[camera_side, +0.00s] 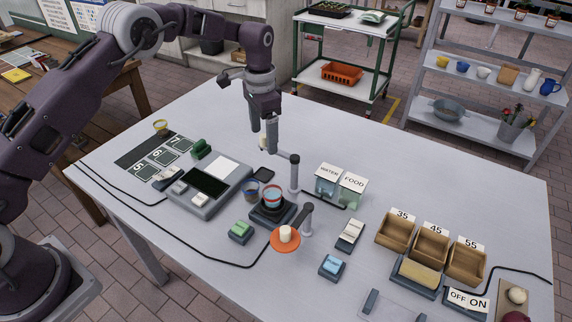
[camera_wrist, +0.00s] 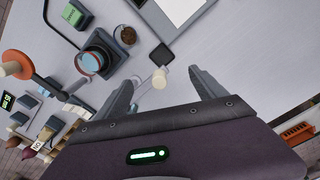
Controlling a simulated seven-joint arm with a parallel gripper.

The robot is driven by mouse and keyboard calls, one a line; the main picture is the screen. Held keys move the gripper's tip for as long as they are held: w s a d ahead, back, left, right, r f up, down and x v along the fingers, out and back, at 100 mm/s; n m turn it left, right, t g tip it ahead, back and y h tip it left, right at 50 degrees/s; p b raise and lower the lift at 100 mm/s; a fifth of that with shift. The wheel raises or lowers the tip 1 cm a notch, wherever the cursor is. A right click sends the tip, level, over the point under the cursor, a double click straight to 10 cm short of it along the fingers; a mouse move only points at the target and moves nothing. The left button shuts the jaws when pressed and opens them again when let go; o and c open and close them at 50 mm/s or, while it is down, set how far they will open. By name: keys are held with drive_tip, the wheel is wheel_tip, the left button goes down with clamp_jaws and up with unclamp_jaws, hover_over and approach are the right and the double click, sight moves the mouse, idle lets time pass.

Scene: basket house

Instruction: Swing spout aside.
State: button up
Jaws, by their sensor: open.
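A grey post (camera_side: 294,178) stands near the middle of the table and carries a thin arm that reaches left toward my gripper. This looks like the spout. A cream knob (camera_side: 262,141) is at the arm's end; it also shows in the wrist view (camera_wrist: 160,79). My gripper (camera_side: 264,143) is open above the table, fingers pointing down. In the wrist view the knob appears between the two separated fingers (camera_wrist: 160,80); I cannot tell whether either touches it. A red-and-blue cup (camera_side: 271,194) stands on a black square base (camera_side: 272,214) in front of the post.
A brown-filled cup (camera_side: 251,190) is left of the cup base. WATER and FOOD bins (camera_side: 340,186) stand right of the post. A grey console (camera_side: 207,190) lies to the left.

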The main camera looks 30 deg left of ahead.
drive_tip(key=shift+r, duration=0.1)
idle(0.4)
drive_tip(key=shift+r, duration=3.4)
drive_tip(key=s+r+n+t, duration=0.3)
drive_tip(key=s+r, duration=1.3)
drive_tip(key=r, duration=0.2)
drive_tip(key=s+f+n+t, duration=0.1)
drive_tip(key=s+f, duration=0.1)
drive_tip(key=s, duration=0.9)
drive_tip(key=s+a+f+n+t, duration=0.1)
drive_tip(key=s+f+n, duration=0.1)
drive_tip(key=s, duration=1)
drive_tip(key=shift+f+t, duration=0.3)
drive_tip(key=shift+f, duration=0.05)
